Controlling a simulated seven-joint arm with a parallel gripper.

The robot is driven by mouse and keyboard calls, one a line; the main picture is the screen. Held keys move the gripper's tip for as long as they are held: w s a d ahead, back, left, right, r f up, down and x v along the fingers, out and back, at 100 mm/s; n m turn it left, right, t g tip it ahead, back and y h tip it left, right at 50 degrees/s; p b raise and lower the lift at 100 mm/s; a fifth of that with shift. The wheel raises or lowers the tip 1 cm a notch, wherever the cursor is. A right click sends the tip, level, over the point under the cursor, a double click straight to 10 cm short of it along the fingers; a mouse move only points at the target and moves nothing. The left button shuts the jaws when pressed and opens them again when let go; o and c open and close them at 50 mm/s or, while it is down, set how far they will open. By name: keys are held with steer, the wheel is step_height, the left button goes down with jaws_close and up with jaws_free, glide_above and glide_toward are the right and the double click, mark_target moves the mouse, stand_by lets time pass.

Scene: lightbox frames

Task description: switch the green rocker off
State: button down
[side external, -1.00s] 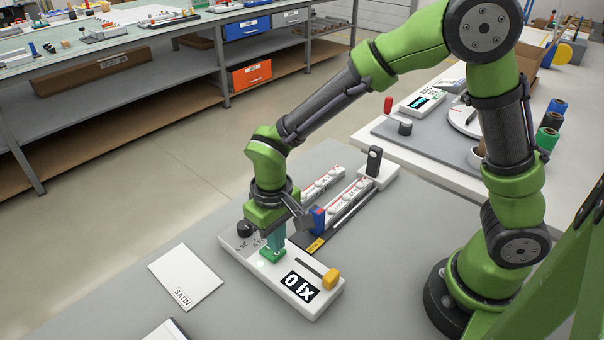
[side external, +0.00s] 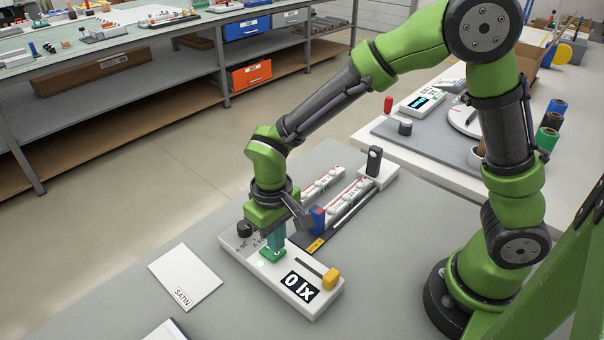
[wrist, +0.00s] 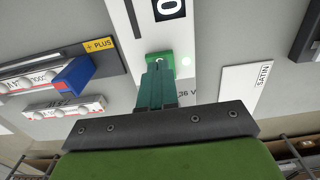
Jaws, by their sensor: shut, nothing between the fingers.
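The green rocker (side external: 272,255) sits on the white control box (side external: 318,305), between a black knob (side external: 244,229) and the display reading "0 lx" (side external: 299,287). My gripper (side external: 275,248) points down with its teal fingers shut and empty, the tips at the rocker. In the wrist view the fingertips (wrist: 158,62) overlap the near part of the rocker (wrist: 160,56), so its tilt is partly hidden. I cannot tell whether they press on it or hover just above. A small pale light (wrist: 186,62) shows beside the rocker.
A yellow slider knob (side external: 331,278) stands on the box's right end. Behind it are light strips (side external: 345,198) with a blue block (side external: 318,217) and a white stand with a black post (side external: 376,172).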

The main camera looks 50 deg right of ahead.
steer(key=shift+f, duration=0.95)
stand_by(0.4)
steer(key=shift+r, duration=3.55)
steer(key=shift+s+f, duration=0.2)
steer(key=shift+f, duration=0.05)
steer(key=s+d+r+m+t+y, duration=0.2)
steer(key=s+d+r+m+t, duration=0.2)
steer(key=d+r, duration=0.9)
steer(key=s+t, duration=0.3)
steer(key=s, duration=0.2)
steer(key=shift+s+d+r, duration=0.25)
steer(key=shift+s+d, duration=0.1)
steer(key=shift+s, duration=0.05)
